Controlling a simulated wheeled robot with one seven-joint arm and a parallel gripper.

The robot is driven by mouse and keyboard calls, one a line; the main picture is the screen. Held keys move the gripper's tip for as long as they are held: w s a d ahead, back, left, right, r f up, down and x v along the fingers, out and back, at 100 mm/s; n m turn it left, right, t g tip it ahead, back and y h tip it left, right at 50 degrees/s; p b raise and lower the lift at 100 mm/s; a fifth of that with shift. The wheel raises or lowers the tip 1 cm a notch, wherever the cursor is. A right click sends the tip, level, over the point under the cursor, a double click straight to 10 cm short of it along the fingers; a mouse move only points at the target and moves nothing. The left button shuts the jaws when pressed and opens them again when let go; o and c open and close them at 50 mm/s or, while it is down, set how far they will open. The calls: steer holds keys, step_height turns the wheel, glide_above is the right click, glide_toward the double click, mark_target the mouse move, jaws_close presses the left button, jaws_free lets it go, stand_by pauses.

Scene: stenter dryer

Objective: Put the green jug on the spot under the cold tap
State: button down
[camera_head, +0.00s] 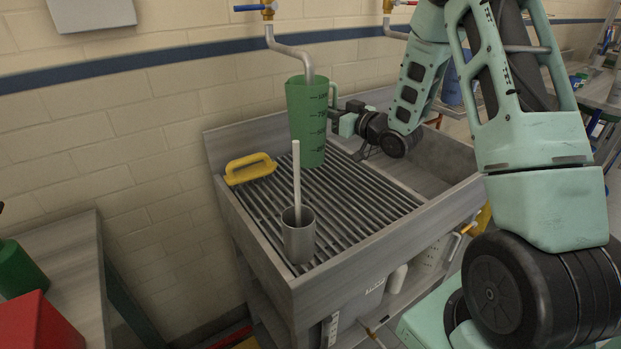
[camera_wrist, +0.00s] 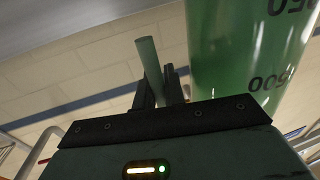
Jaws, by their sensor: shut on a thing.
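The green jug (camera_head: 307,125), marked with a black scale, is upright over the slatted rack (camera_head: 355,205) of the sink unit. My gripper (camera_head: 338,114) is shut on its handle (camera_head: 333,97) from the right. In the wrist view the handle (camera_wrist: 149,58) rises from between the fingers (camera_wrist: 160,95), and the jug body (camera_wrist: 240,50) fills the upper right. The cold tap (camera_head: 290,48), with a blue lever, has its spout end at the jug's mouth. I cannot tell whether the jug's base touches the rack. The spot under it is hidden.
A grey cup (camera_head: 299,240) with a white stick stands on the rack's front left. A yellow-handled tool (camera_head: 250,168) lies at the rack's back left. A red-lever tap (camera_head: 389,20) is farther right, above the basin (camera_head: 440,160). The rack's middle right is bare.

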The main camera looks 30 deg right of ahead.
step_height(320, 180, down, 9)
steer(key=p, duration=0.1)
steer(key=shift+f+p, duration=0.15)
steer(key=shift+p, duration=0.2)
steer(key=shift+s, duration=0.1)
steer(key=shift+f, duration=0.2)
steer(key=c, duration=1.5)
jaws_free()
steer(key=shift+r, duration=0.1)
steer(key=b+v, duration=0.3)
steer(key=v, duration=0.9)
steer(key=shift+r, duration=0.1)
